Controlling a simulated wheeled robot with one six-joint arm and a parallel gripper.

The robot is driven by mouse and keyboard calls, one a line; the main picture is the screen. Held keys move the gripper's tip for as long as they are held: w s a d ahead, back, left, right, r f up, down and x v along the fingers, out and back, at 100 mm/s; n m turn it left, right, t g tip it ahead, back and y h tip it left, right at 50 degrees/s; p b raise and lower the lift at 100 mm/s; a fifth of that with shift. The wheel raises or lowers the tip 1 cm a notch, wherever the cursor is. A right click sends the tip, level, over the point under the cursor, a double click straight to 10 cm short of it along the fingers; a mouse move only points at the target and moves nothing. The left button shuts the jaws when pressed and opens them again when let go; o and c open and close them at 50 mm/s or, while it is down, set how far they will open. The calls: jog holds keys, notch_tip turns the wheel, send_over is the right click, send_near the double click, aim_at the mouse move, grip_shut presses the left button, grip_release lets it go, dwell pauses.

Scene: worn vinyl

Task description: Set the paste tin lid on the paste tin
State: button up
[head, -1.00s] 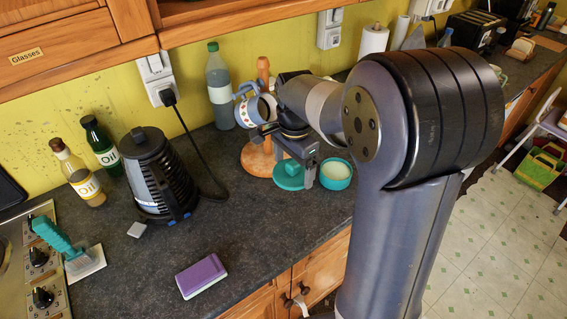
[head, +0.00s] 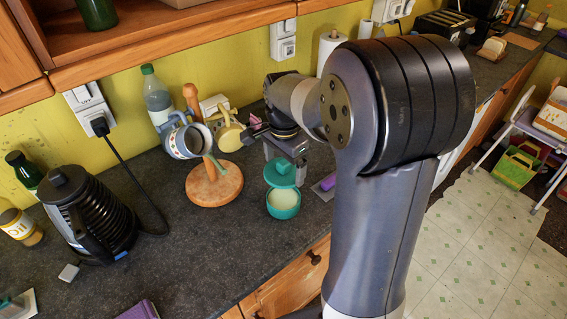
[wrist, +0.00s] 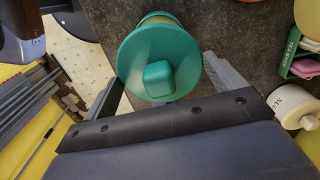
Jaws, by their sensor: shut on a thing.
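The paste tin (head: 283,204) is a round teal tin with a pale cream top, open on the dark counter near its front edge. The teal paste tin lid (head: 281,174) is just behind it in the head view, overlapping its back rim. My gripper (head: 284,162) is shut on the lid. In the wrist view, the lid (wrist: 186,62) with its square knob lies between the fingers of my gripper (wrist: 165,78). The lid hides most of the tin there; a tan edge of it (wrist: 158,19) shows beyond. The gap between lid and tin is hard to judge.
A wooden mug stand (head: 214,185) with mugs stands left of the tin. A black kettle (head: 88,215) and a clear bottle (head: 157,98) are further left. A purple item (head: 327,184) lies right of the lid.

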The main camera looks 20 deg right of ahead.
jog(key=shift+f+b, duration=2.45)
jog(key=shift+f, duration=1.15)
jog(key=shift+f, duration=0.5)
jog(key=shift+f+b, duration=0.55)
jog(key=shift+f, duration=0.1)
jog(key=o, duration=0.7)
jog(key=shift+o, duration=0.2)
jog(key=shift+r, duration=0.15)
